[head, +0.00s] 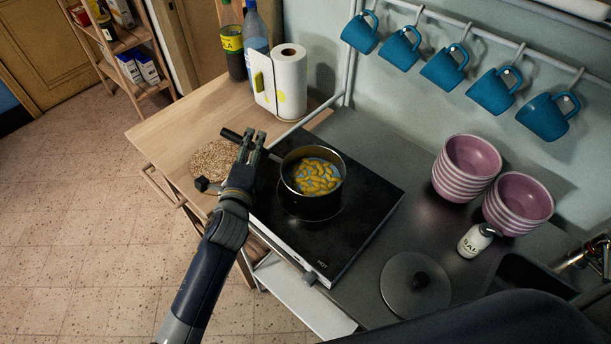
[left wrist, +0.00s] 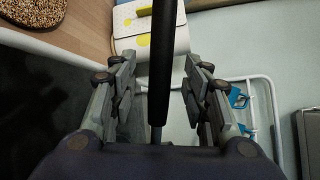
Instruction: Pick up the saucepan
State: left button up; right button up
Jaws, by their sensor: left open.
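The saucepan (head: 310,205) is dark and stands on the black hob (head: 365,215), with yellow pasta in water inside. Its black handle (head: 231,135) points to the upper left. My left gripper (head: 252,143) is at the handle in the head view. In the left wrist view the handle (left wrist: 161,65) runs between the two open fingers of my left gripper (left wrist: 160,85), with a gap on both sides. The pan's body is not in the left wrist view. My right gripper is not in view.
A round cork mat (head: 212,160) lies on the wooden counter left of the hob. A paper towel roll (head: 290,80) and bottles (head: 255,35) stand behind. A lid (head: 415,285), salt bottle (head: 475,241) and striped bowls (head: 467,168) are at right. Blue mugs (head: 443,68) hang above.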

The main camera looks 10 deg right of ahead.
pick_arm(q)
jog(key=shift+w+d, duration=0.15)
jog(key=shift+w, duration=0.25)
grip_shut()
jog(key=shift+r, duration=0.1)
jog(key=shift+r, duration=0.15)
